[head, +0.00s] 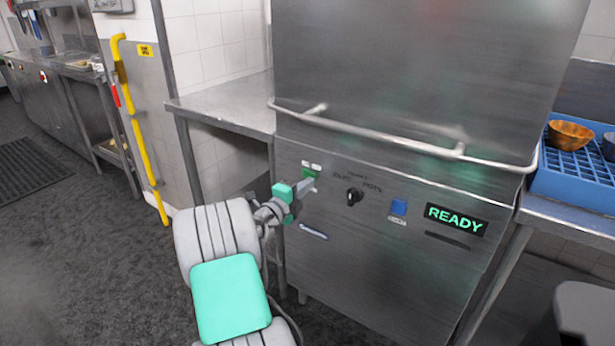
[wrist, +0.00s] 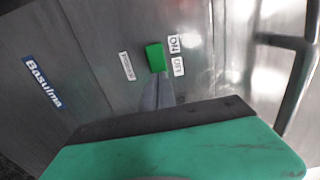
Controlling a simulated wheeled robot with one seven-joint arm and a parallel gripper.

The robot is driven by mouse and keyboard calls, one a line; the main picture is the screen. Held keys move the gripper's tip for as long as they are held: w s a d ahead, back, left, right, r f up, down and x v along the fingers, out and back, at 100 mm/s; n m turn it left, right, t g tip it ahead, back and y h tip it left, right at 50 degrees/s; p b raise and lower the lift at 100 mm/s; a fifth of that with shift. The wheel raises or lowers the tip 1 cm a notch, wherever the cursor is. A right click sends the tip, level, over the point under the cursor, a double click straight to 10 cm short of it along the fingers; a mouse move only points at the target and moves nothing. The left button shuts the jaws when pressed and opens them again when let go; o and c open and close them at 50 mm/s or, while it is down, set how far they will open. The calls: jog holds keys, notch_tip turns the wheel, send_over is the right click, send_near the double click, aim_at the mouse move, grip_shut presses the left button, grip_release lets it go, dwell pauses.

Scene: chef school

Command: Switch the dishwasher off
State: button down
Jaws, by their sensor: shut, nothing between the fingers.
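The dishwasher (head: 370,260) is a large steel machine with a long bar handle across its front. Its lit display (head: 455,218) reads "READY" in green letters. A green switch (head: 310,174) is at the upper left of its front panel, and it also shows in the wrist view (wrist: 155,57) beside "ON" and "OFF" labels. My gripper (head: 308,185) is shut and empty. Its fingertips (wrist: 163,82) are right at the switch's edge in the wrist view; I cannot tell whether they touch it. The fingers cover part of the switch in the head view.
A black knob (head: 354,196) and a blue button (head: 399,207) are to the right of the switch. The bar handle (head: 400,143) juts out above the panel. A steel table (head: 225,108) adjoins on the left. A blue rack (head: 570,182) with a bowl (head: 571,134) is on the right.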

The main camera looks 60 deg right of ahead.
jog(key=shift+s+d+b, duration=0.1)
jog(key=shift+d+b, duration=0.35)
jog(key=shift+d, duration=0.3)
dwell(0.5)
jog(key=w+a+b, duration=0.1)
jog(key=a+b, duration=0.4)
jog(key=a, duration=0.3)
jog(key=shift+b, duration=0.3)
dwell(0.3)
jog(key=shift+w, duration=0.1)
